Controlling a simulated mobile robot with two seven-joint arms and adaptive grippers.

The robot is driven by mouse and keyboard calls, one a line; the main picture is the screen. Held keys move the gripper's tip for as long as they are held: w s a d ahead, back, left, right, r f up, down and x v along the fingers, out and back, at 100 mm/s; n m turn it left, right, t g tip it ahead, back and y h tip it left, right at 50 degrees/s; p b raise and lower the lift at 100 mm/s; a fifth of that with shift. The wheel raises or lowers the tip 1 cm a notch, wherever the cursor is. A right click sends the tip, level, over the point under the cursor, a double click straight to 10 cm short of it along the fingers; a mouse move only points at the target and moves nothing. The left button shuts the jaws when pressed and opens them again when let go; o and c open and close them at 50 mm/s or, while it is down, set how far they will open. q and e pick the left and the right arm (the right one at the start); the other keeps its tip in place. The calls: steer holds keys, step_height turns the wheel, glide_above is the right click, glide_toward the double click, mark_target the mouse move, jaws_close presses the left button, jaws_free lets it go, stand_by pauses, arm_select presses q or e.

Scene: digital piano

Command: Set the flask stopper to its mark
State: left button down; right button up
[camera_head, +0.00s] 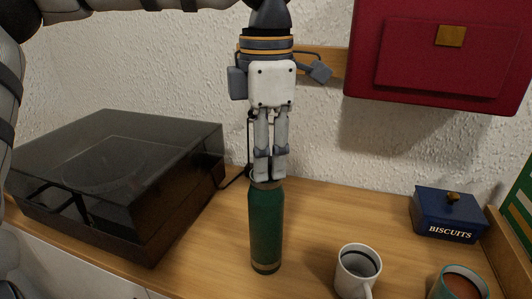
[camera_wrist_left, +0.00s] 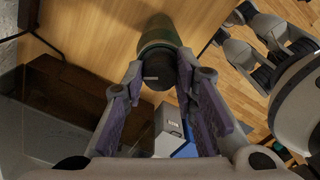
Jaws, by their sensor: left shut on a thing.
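A dark green flask (camera_head: 266,225) stands upright on the wooden top, with tan bands near its top and base. My left gripper (camera_head: 270,175) points straight down above it, its fingers closed around the flask's top end. In the left wrist view the black stopper (camera_wrist_left: 158,78) sits at the end of the green flask (camera_wrist_left: 158,35), between the fingertips of my left gripper (camera_wrist_left: 158,80). A short pale line shows on the stopper. I cannot make out a matching mark on the flask. In the head view the fingers hide the stopper. Grey jointed parts at the wrist view's right may be my right gripper.
A turntable with a dark lid (camera_head: 120,165) stands left of the flask. A white mug (camera_head: 357,270), a teal-rimmed mug (camera_head: 461,284) and a blue biscuit tin (camera_head: 447,215) stand to the right. A red case (camera_head: 440,55) is on the wall above. The wood beside the flask is clear.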

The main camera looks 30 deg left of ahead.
arm_select(q)
steer(key=shift+n, duration=1.2)
steer(key=c, duration=1.3)
jaws_free()
step_height(320, 180, up, 12)
